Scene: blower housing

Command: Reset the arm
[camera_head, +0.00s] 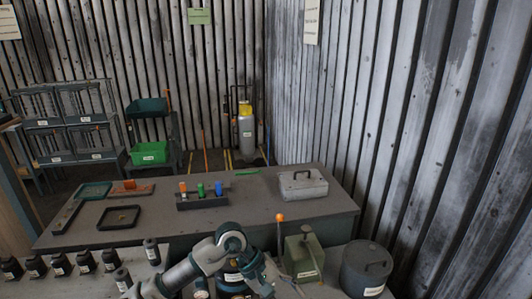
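One of my arms (205,262), grey with dark green joints, rises from the bottom edge left of the middle. It bends at a rounded joint and runs down again to the bottom edge. I cannot make out gripper fingers on it. My other arm does not clearly show. The arm hides part of the near bench and some dark round parts behind it.
A long grey table (250,228) holds a rack (202,200) with orange, green and blue pieces, a grey metal box (302,183) and black frames. Nearer stand a green box (303,256) with an orange-knobbed lever, a lidded grey pot (366,268) and several small black containers.

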